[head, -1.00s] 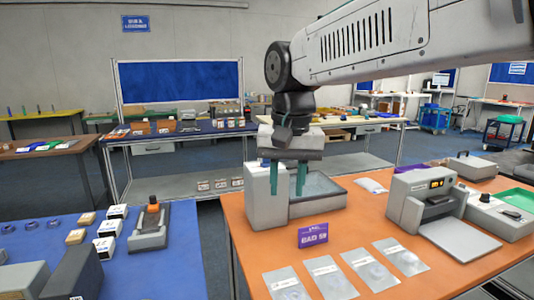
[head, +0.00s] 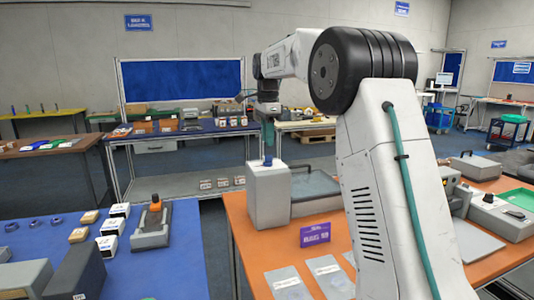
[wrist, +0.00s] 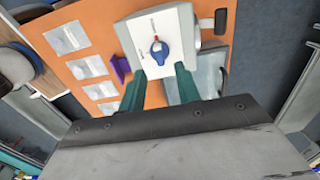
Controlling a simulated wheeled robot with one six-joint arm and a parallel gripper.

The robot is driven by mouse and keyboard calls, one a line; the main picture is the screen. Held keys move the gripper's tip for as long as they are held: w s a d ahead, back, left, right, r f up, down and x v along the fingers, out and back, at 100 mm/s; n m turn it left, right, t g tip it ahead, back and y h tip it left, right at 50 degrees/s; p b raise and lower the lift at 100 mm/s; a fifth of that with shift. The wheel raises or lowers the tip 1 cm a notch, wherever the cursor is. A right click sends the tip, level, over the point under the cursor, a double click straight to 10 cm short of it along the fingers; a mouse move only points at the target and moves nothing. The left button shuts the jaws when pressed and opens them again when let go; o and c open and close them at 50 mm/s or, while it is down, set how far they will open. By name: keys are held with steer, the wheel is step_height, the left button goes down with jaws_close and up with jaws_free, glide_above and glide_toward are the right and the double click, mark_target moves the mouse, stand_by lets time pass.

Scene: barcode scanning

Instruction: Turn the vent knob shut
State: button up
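The vent knob (wrist: 160,50) is blue and sits on the top face of a pale grey box (wrist: 180,25). A red mark shows beside it in the wrist view. In the head view the box (head: 267,200) stands at the left end of the orange table, with the knob (head: 268,161) on top. My gripper (wrist: 160,72) is open, its two green fingers apart. In the wrist view the knob appears in line with the gap, just beyond the fingertips. In the head view my gripper (head: 268,145) is directly above the knob; contact cannot be told.
A grey tray (head: 315,186) adjoins the box on the right. A purple sign (head: 315,235) and clear bags (head: 287,283) lie in front on the orange table (head: 240,222). A blue table (head: 180,270) is at left. My arm hides part of the right side.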

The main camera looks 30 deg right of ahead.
mark_target(267, 161)
step_height(267, 161, down, 6)
steer(key=shift+r, duration=0.1)
jaws_close()
